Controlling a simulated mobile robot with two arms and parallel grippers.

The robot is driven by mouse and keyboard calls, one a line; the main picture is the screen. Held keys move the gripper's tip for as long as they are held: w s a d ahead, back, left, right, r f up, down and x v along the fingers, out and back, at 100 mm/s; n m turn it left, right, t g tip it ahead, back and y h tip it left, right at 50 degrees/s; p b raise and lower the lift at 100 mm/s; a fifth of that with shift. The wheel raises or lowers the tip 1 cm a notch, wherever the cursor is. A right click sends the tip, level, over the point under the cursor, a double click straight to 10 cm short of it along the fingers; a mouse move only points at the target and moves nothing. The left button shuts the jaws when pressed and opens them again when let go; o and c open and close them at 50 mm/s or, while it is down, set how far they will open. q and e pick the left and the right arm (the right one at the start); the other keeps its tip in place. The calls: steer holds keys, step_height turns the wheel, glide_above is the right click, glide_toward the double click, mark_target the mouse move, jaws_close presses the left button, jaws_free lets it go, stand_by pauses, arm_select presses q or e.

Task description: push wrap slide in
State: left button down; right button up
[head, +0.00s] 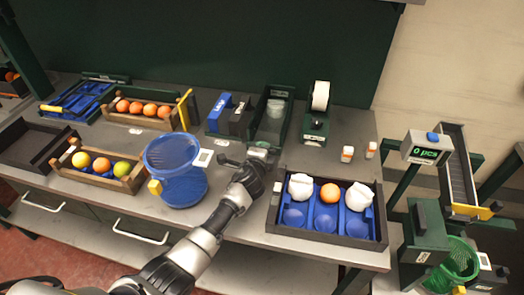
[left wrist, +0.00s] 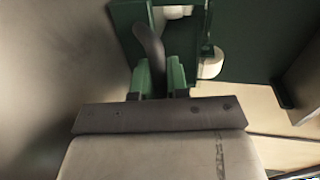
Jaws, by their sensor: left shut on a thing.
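The wrap slide, a dark green open-topped tray (head: 287,122), sits at the back middle of the bench with a pale wrap bundle (head: 276,107) inside. My left gripper (head: 257,155) is at the tray's near end, low over the bench. It is shut on a dark handle (left wrist: 149,45), which shows between the fingers in the left wrist view. Green framework (left wrist: 128,14) and white round pieces (left wrist: 211,63) show beyond the fingers there. The gripper hides part of the tray's front in the head view. My right gripper is not in view.
A dark crate with blue cups (head: 322,217) holds an orange and two white wrapped pieces, right of my arm. A blue basket (head: 182,190) stands close on the left.

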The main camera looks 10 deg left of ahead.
arm_select(q)
steer(key=shift+w+r, duration=0.1)
steer(key=shift+r, duration=0.1)
steer(key=c, duration=1.4)
jaws_free()
steer(key=shift+o, duration=1.3)
steer(key=shift+w+f, duration=0.2)
steer(key=shift+s+r, duration=0.15)
steer(key=shift+s, duration=0.4)
steer(key=v, duration=0.9)
steer(key=shift+s+p, duration=0.3)
steer(key=shift+s, duration=0.05)
